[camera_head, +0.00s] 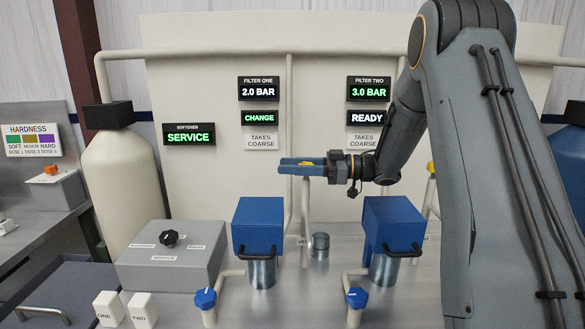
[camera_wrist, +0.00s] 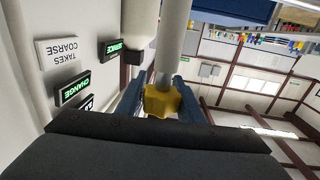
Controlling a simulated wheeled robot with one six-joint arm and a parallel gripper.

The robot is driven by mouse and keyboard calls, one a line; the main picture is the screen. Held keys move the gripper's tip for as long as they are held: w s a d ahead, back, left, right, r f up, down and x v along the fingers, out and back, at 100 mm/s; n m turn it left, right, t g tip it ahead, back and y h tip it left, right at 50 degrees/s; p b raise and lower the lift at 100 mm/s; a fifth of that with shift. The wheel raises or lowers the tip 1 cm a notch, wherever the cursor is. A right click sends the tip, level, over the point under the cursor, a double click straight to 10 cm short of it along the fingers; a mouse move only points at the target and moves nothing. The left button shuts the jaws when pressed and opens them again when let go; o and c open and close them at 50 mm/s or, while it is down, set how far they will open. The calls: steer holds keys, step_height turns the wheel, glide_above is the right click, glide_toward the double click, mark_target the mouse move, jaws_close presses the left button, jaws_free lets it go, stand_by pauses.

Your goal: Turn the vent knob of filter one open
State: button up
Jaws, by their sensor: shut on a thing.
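The yellow vent knob of filter one (camera_head: 307,163) sits atop a thin upright pale pipe (camera_head: 306,215). My gripper (camera_head: 297,166) reaches in from the right, level, with its blue fingers shut on the knob. In the wrist view the yellow lobed knob (camera_wrist: 162,101) is between the two blue fingers, with a grey pipe behind it. I cannot tell how far the knob is turned. The filter one gauge (camera_head: 258,88) reads 2.0 BAR, and the sign below it (camera_head: 258,118) reads CHANGE.
Filter one's blue-topped housing (camera_head: 258,222) stands left of the vent pipe, filter two's (camera_head: 393,222) to its right. Another yellow knob (camera_head: 430,167) shows beside my arm. Blue valve knobs (camera_head: 205,298) (camera_head: 357,298) stand in front. A grey control box (camera_head: 170,255) is at left.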

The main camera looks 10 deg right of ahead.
steer(key=shift+s+a+n+g+y+b, duration=0.15)
steer(key=shift+s+n+g+b, duration=0.2)
steer(key=shift+n+g, duration=0.6)
steer(key=shift+s+d+n+g+y+b, duration=0.15)
steer(key=shift+n+g+b, duration=0.35)
steer(key=shift+g, duration=0.85)
steer(key=shift+s+a+r+n+g, duration=0.1)
steer(key=shift+n+g, duration=0.15)
steer(key=shift+g, duration=0.15)
steer(key=o, duration=1.1)
steer(key=d+b, duration=0.2)
steer(key=d, duration=0.5)
steer(key=shift+d+b, duration=0.4)
